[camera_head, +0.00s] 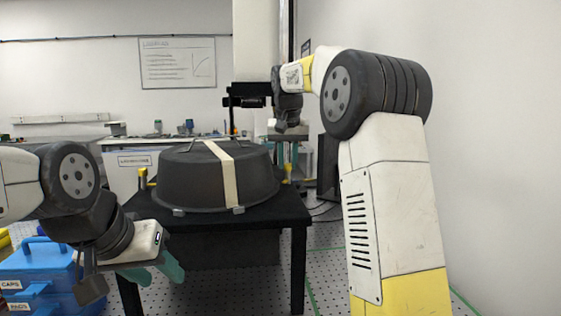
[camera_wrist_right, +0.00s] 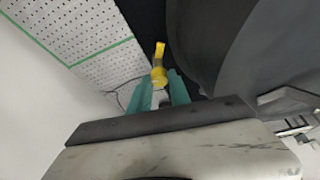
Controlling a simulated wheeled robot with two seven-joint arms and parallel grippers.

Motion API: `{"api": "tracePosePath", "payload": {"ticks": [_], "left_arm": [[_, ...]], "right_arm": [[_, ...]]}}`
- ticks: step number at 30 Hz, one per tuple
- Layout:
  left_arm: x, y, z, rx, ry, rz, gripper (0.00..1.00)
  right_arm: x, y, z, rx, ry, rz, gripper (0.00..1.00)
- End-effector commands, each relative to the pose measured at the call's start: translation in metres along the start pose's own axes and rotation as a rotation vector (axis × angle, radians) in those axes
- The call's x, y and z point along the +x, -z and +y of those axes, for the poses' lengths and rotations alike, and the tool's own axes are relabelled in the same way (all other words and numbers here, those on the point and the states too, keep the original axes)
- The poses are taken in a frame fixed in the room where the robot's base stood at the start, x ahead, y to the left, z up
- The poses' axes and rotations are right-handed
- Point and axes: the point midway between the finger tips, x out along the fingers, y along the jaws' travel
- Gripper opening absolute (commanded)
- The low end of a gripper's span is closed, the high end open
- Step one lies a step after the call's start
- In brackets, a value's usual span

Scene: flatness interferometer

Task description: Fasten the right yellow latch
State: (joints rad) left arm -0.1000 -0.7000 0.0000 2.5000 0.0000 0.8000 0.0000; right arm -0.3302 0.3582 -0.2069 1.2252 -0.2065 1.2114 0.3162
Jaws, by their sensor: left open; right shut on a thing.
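The right yellow latch (camera_head: 288,173) stands at the right side of the large dark round lid (camera_head: 180,180), partly hidden by my right gripper (camera_head: 285,160) in the head view. In the right wrist view the yellow latch (camera_wrist_right: 159,66) stands between the teal fingertips of my right gripper (camera_wrist_right: 160,85), which is shut on it. Its upper end sticks out beyond the fingers. My left gripper (camera_head: 156,273) is open and empty, low in front of the table's left side. Another yellow latch (camera_head: 143,178) is at the lid's left side.
The lid, crossed by a cream band, sits on a black table (camera_head: 285,208). A blue case (camera_head: 40,270) is at the lower left. A bench (camera_head: 120,150) stands behind. The wall is close on the right; perforated floor (camera_wrist_right: 70,25) lies beside the table.

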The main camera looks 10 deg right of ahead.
Motion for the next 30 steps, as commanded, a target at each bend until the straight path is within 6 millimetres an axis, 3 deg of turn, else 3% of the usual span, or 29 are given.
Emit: {"api": "tracePosePath", "payload": {"ticks": [30], "left_arm": [[0.0000,0.0000,0.0000,0.000,0.000,0.000,0.44]], "right_arm": [[0.0015,0.0022,-0.0056,0.825,-0.343,-0.001,0.00]]}}
